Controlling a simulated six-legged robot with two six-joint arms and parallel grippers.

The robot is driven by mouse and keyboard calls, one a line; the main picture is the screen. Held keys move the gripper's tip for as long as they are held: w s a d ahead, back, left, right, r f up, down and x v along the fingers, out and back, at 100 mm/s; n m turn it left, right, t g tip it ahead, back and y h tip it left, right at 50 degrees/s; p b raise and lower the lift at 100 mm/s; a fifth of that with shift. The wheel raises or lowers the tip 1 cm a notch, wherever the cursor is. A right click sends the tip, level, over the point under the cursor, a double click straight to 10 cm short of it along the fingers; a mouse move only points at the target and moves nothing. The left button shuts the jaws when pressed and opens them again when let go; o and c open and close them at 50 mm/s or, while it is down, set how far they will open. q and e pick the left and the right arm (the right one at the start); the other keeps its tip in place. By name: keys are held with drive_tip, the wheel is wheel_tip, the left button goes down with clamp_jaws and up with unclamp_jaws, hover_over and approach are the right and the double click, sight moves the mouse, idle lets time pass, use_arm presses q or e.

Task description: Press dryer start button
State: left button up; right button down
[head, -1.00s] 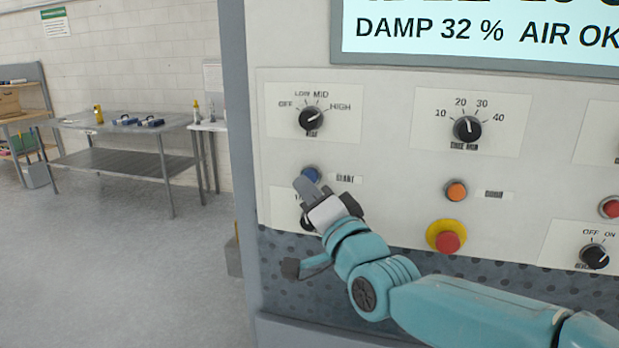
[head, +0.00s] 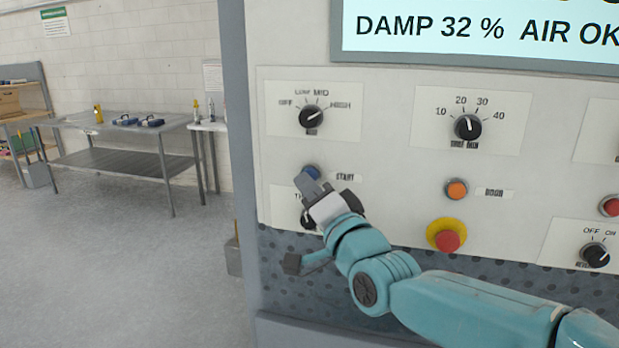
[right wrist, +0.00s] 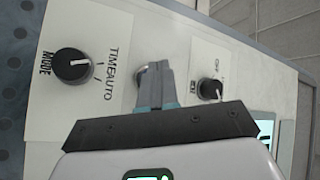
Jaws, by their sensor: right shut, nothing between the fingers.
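The blue start button (head: 312,171) is on the dryer's control panel (head: 390,195), left of the START label (head: 345,177). My right gripper (head: 307,184) is shut and empty, with its fingertips at the button and covering its lower left part. Whether they touch it cannot be told. In the right wrist view the shut fingers (right wrist: 154,86) point at the panel between the mode knob (right wrist: 72,65) and another knob (right wrist: 210,90). The button is mostly hidden behind them there. My left gripper is not in view.
Around the button are the heat knob (head: 311,118), the timer knob (head: 467,127), an orange door button (head: 456,190) and a red emergency stop (head: 448,241) on yellow. A display (head: 480,35) is above. A steel table (head: 125,125) stands far left, with open floor before it.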

drive_tip(key=shift+w, duration=0.2)
drive_tip(key=shift+w+d, duration=0.2)
drive_tip(key=shift+w, duration=0.25)
idle(0.8)
drive_tip(key=shift+s, duration=0.1)
drive_tip(key=shift+s+a+b, duration=0.3)
drive_tip(key=shift+s+b, duration=0.5)
drive_tip(key=shift+b, duration=0.05)
drive_tip(key=shift+f, duration=0.1)
